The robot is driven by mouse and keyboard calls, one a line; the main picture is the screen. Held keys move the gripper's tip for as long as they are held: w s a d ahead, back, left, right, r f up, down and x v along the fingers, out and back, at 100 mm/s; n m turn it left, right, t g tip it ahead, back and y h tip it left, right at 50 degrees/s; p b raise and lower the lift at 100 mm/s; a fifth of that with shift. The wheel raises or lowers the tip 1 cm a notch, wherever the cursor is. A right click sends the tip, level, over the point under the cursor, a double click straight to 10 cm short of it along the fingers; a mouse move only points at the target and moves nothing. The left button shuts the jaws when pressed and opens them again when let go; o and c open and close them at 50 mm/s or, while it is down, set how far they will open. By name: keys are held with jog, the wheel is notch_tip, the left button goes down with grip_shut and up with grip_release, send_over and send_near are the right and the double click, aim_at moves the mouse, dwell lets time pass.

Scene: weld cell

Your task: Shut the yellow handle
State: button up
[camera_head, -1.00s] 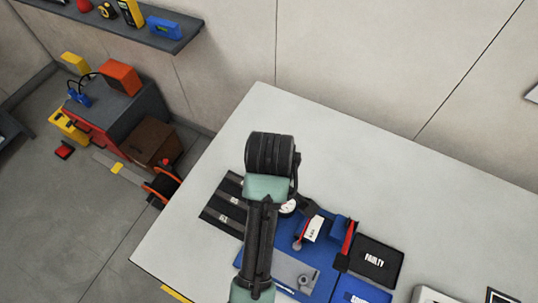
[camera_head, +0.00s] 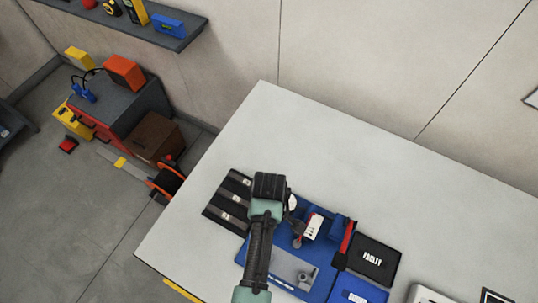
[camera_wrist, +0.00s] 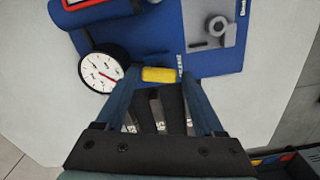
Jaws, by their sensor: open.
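The yellow handle (camera_wrist: 159,74) is a short, rounded bar at the edge of the blue fixture board (camera_wrist: 190,65) in the wrist view. My gripper (camera_wrist: 161,82) is open, with one finger at each end of the handle. The handle shows between the fingertips, and I cannot tell whether either finger touches it. A round white dial gauge (camera_wrist: 103,73) is close to the left finger. In the head view my arm hides the handle and my fingers, while the blue board (camera_head: 262,240) shows around the arm.
A grey plate with a round fitting (camera_wrist: 217,26) lies on the board. Dark labelled strips (camera_head: 232,200) lie to the left and a black FAULTY tray (camera_head: 373,258) to the right. The far part of the white table (camera_head: 290,130) is clear.

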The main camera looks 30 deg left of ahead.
jog(key=shift+f, duration=0.15)
jog(key=shift+c, duration=0.3)
jog(key=c, duration=1)
